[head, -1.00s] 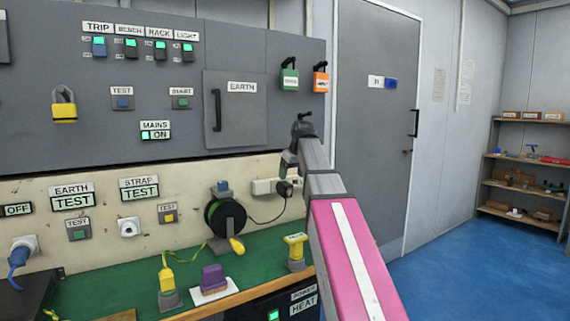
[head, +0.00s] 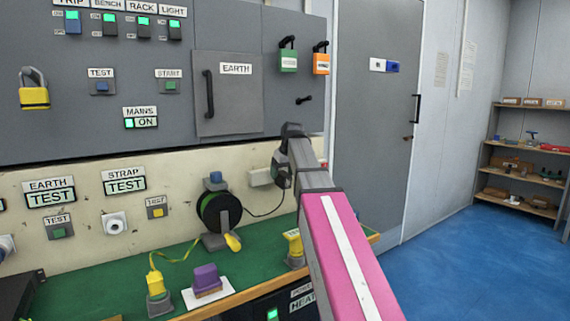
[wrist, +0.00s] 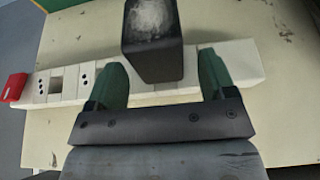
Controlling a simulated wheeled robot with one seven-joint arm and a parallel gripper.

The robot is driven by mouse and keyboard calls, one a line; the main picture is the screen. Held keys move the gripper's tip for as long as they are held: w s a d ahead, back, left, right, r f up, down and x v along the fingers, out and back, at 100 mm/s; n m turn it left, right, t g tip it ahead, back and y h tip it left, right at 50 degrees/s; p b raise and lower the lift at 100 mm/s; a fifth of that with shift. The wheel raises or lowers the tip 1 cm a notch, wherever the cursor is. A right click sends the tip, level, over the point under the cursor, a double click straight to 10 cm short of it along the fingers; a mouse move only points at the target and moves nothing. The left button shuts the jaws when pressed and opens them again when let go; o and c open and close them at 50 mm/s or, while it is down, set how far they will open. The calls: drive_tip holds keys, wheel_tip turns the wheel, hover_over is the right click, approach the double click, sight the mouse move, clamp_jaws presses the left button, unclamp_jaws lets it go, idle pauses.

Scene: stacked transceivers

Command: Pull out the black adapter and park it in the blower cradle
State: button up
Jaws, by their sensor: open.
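The black adapter (wrist: 153,38) is a dark block with a pale, scuffed face, seen at the white socket strip (wrist: 62,85) on the wall in the wrist view. My gripper (wrist: 162,80) is open, with one green finger on each side of the adapter; I cannot tell whether they touch it. In the head view my gripper (head: 281,168) is at the right end of the strip (head: 261,177), and my arm hides the adapter. I cannot identify the blower cradle for certain.
A cable reel (head: 218,212) with a dark cord running toward the strip stands on the green bench (head: 120,268). A yellow-topped tool (head: 293,247) stands near my arm. A purple block (head: 207,280) and a yellow tool (head: 157,285) are at the front edge.

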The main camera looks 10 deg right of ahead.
sight(287, 188)
drive_tip(key=shift+x, duration=1.55)
drive_tip(key=c, duration=1.3)
drive_tip(key=shift+s, duration=0.15)
drive_tip(key=shift+s+d+f, duration=0.1)
drive_tip(key=shift+s+d, duration=0.25)
drive_tip(key=shift+s, duration=0.45)
drive_tip(key=shift+s+d+f, duration=0.1)
drive_tip(key=shift+s+d, duration=0.25)
drive_tip(key=shift+s, duration=0.45)
drive_tip(key=shift+s+d+f, duration=0.1)
drive_tip(key=shift+s+d, duration=0.25)
drive_tip(key=shift+s, duration=0.45)
drive_tip(key=s, duration=0.2)
drive_tip(key=s+d, duration=0.1)
drive_tip(key=s, duration=0.1)
drive_tip(key=s+d, duration=0.1)
drive_tip(key=s, duration=0.1)
drive_tip(key=shift+d+f, duration=0.25)
drive_tip(key=shift+f, duration=0.05)
